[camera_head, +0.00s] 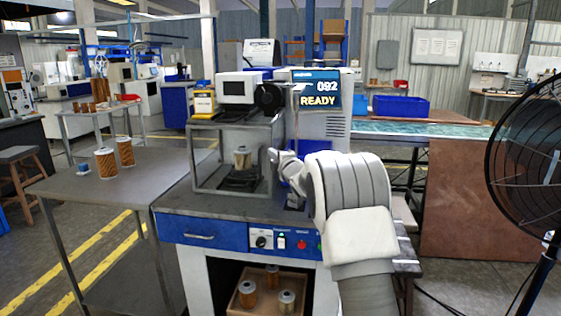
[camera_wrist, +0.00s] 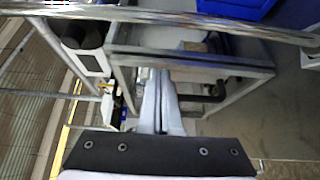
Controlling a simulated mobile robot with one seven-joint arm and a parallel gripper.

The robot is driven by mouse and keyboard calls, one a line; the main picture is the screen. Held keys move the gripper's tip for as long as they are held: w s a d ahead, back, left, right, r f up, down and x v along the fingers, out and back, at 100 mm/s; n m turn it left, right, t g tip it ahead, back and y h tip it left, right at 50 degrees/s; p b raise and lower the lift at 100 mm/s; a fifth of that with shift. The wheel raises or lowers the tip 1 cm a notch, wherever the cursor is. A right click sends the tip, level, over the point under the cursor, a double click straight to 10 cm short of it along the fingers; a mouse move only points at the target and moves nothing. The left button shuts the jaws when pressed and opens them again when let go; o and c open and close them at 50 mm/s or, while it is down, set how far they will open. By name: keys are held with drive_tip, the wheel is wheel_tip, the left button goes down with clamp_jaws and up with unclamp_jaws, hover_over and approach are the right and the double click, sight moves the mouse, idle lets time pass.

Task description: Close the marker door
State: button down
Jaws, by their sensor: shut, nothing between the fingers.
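The marker (camera_head: 237,91) stands on the blue-fronted bench, with a white head and a black round part above a grey-framed enclosure. A filter cartridge (camera_head: 242,158) stands upright inside the enclosure. A grey frame (camera_head: 192,165) borders the enclosure's front; I cannot tell how far the door is open or whether it has a clear pane. My gripper (camera_head: 273,156) is at the right edge of this frame, partly hidden by my wrist. In the wrist view my gripper (camera_wrist: 159,75) is shut and empty, with its tips close to the grey frame (camera_wrist: 190,61). I cannot tell whether they touch it.
A display (camera_head: 319,96) reads READY. The bench front has a drawer (camera_head: 200,237) and control buttons (camera_head: 301,245). Cartridges stand in a wooden bin (camera_head: 268,308) below. A side table (camera_head: 135,185) at left holds two cartridges. A large fan (camera_head: 530,150) stands at right.

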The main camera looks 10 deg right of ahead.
drive_tip(key=s+d+r+m+g+h, duration=0.1)
drive_tip(key=s+m+h, duration=0.15)
drive_tip(key=s, duration=0.85)
drive_tip(key=s+d+r+m+g+h, duration=0.1)
drive_tip(key=s+d+r+m, duration=0.15)
drive_tip(key=s, duration=0.95)
drive_tip(key=s+a+f+m+g, duration=0.3)
drive_tip(key=s+m, duration=0.2)
drive_tip(key=s, duration=0.6)
drive_tip(key=s+a+f+m+g, duration=0.25)
drive_tip(key=s+m+g, duration=0.2)
drive_tip(key=s, duration=0.65)
drive_tip(key=s+a+f+m+g, duration=0.25)
drive_tip(key=s+m, duration=0.25)
drive_tip(key=s, duration=0.6)
wheel_tip(320, 180, up, 20)
drive_tip(key=p, duration=2)
drive_tip(key=shift+s+a+f+y+p, duration=0.15)
drive_tip(key=shift+a+f+y+p, duration=0.15)
drive_tip(key=shift+a+y, duration=0.15)
drive_tip(key=shift+d, duration=0.2)
